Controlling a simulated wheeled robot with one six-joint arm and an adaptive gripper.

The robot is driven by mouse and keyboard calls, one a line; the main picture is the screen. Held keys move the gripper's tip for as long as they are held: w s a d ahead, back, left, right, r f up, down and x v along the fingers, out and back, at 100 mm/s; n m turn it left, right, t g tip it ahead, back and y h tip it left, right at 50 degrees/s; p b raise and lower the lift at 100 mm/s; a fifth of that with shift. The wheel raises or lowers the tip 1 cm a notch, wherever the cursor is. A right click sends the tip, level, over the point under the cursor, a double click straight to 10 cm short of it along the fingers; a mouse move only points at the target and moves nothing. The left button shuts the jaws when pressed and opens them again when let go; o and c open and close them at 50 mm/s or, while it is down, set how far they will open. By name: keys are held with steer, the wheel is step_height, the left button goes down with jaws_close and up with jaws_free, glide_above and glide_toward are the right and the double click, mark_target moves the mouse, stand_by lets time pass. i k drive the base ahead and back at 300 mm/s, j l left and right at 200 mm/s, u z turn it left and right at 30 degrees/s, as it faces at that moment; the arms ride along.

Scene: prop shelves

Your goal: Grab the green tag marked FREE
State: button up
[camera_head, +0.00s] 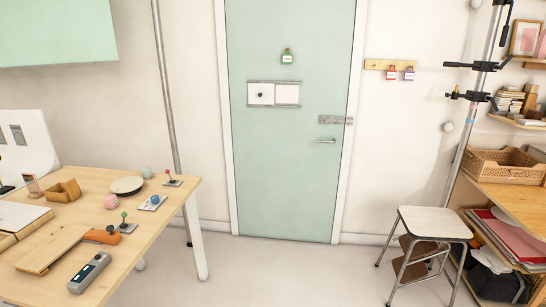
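A small green tag (287,57) hangs on the upper part of the pale green door (300,190), above a white sliding panel. It has a white label, but the lettering is too small to read. A red tag (391,73) and a purple tag (409,74) hang from a wooden peg rail (377,64) on the wall to the right of the door. My gripper is not in view.
A wooden table (150,215) with several small items stands at the left. A stool (433,224) and shelves (515,200) with a clamp pole stand at the right. The floor (270,275) before the door is clear.

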mark_target(287, 58)
steer(key=i+j+u, duration=0.15)
steer(key=i+u, duration=0.2)
steer(key=i, duration=0.35)
steer(key=i+l+u, duration=0.1)
steer(key=i+u, duration=0.25)
steer(key=i, duration=0.35)
steer(key=i+j+z, duration=0.25)
steer(key=i+z, duration=0.2)
steer(key=i, duration=0.15)
steer(key=i+j+z, duration=0.95)
steer(key=i+j, duration=0.05)
